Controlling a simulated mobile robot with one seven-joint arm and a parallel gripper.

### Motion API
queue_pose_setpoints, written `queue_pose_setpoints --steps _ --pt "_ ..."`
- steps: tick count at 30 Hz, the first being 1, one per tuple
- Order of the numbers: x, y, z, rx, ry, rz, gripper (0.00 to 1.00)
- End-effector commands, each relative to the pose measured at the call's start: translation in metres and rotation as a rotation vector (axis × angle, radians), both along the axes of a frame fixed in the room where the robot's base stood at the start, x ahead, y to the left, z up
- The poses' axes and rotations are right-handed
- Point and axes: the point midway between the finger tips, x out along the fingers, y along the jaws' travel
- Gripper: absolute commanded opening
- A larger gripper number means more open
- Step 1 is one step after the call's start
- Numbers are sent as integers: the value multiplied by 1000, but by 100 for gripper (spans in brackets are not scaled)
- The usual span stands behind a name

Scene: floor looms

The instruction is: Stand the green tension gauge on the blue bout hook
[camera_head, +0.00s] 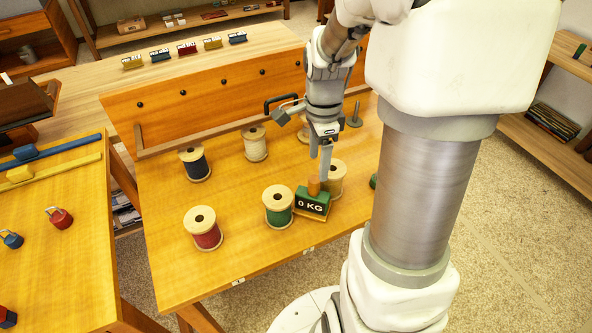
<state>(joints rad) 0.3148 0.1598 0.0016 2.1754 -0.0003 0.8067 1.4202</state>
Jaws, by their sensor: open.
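The green tension gauge (313,203) stands on the front right part of the orange wooden table, with a "0 KG" display on its face and an orange-brown knob (314,186) on top. My gripper (320,167) points down just above the gauge. Its fingers are open and empty, with the tips close to the knob; I cannot tell whether they touch it. I cannot tell for sure which thing is the blue bout hook. A long blue bar with a block (60,146) and a small blue lock-shaped piece (12,239) lie on the left table.
Red (204,236), green (278,214), dark blue (194,168) and cream (255,150) thread spools stand around the gauge; another is partly hidden behind it. An upright pegged board (220,95) runs along the table's back. A yellow bar (70,170) and red lock-shaped piece (60,218) lie left.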

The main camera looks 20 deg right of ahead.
Motion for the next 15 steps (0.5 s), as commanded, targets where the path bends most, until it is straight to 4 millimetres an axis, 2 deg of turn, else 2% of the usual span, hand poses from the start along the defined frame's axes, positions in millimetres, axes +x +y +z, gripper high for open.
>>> queue_pose_setpoints --steps 1,3,11,15 --pt "-1 0 -12 2 5 -1 72" --pt "-1 0 -23 2 4 -1 72" --pt "1 1 -40 0 2 1 72" --pt "6 2 -60 2 4 0 72"
